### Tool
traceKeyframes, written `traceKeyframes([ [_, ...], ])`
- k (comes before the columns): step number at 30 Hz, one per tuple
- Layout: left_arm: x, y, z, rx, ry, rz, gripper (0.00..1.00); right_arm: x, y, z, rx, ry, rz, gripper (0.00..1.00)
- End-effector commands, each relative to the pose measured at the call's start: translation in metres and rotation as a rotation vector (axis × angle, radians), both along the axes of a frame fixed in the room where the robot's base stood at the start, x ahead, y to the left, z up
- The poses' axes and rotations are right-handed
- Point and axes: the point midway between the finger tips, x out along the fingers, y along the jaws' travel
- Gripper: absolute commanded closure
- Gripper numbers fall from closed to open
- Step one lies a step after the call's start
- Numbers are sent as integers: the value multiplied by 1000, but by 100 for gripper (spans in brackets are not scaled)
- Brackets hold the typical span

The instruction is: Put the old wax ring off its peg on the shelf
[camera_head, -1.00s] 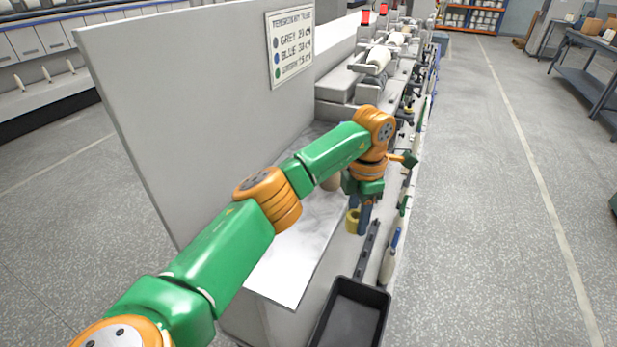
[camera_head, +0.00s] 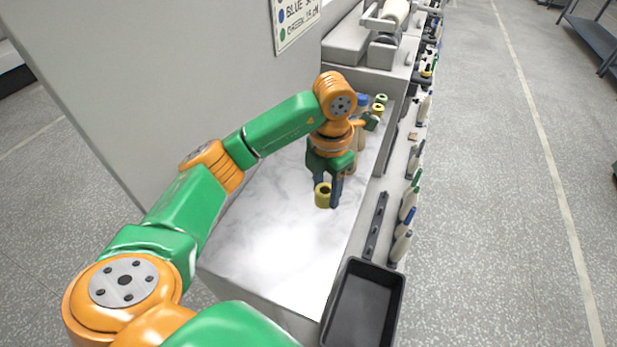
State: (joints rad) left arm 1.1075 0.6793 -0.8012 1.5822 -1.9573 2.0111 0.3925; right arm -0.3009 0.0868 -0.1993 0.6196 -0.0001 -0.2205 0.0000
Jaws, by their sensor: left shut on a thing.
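My left gripper (camera_head: 329,193) points down over the marble shelf top and is shut on a yellow ring (camera_head: 322,196). I take this ring for the old wax ring. It hangs at the fingertips above the pale marble shelf (camera_head: 270,235); I cannot tell how large the gap below it is. Behind the gripper, near the back of the shelf, a green ring (camera_head: 381,98), another yellow ring (camera_head: 378,108) and a blue piece (camera_head: 362,100) show, partly hidden by my arm. My right gripper is not in view.
A black tray (camera_head: 362,310) stands at the front right. A dark rail (camera_head: 375,225) and several bobbins (camera_head: 401,246) line the right side. A tall grey panel (camera_head: 150,100) bounds the left. The front of the marble is clear.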

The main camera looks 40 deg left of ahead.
Motion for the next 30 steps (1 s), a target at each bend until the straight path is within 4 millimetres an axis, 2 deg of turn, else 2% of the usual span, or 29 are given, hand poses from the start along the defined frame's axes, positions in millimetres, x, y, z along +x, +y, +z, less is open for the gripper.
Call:
traceKeyframes([
  [1,-14,2,-6,2,6,-3,100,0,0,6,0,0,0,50],
  [3,-27,2,-26,0,5,-3,100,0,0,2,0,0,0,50],
  [4,-33,3,-30,3,5,-1,100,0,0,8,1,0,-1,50],
  [11,-59,4,-61,2,3,-4,100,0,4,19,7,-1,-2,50],
  [16,-57,4,-89,0,0,-3,100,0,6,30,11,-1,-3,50],
  [24,-56,4,-94,1,-3,-5,100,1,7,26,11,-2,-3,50],
  [25,-56,4,-94,1,-3,-5,49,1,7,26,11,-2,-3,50],
  [28,-56,4,-93,1,-3,-5,22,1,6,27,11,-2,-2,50],
  [30,-56,4,-93,0,-3,-5,21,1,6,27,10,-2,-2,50],
])
